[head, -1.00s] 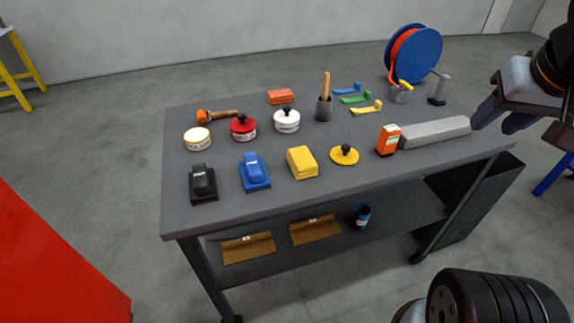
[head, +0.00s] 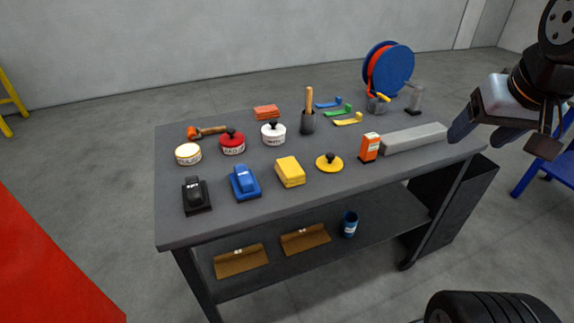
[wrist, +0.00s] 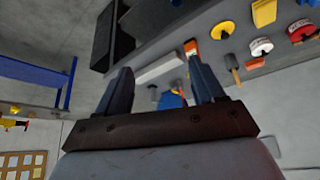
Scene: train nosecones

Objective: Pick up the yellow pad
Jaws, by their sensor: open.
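A yellow block-shaped pad (head: 290,171) lies on the dark grey workbench (head: 228,215), near its front edge; in the wrist view it shows at the top right (wrist: 264,12). A flat round yellow disc with a black knob (head: 329,163) lies just right of it; it also shows in the wrist view (wrist: 222,30). My gripper (head: 482,134) is open and empty, over the bench's right end, well to the right of both. In the wrist view its two fingers (wrist: 158,72) stand apart with nothing held between them.
An orange box (head: 369,148) and a long grey block (head: 413,138) lie between the disc and my gripper. A blue sander-like tool (head: 245,182) sits left of the pad. A blue-and-red reel (head: 388,68) stands at the back right. The bench front strip is clear.

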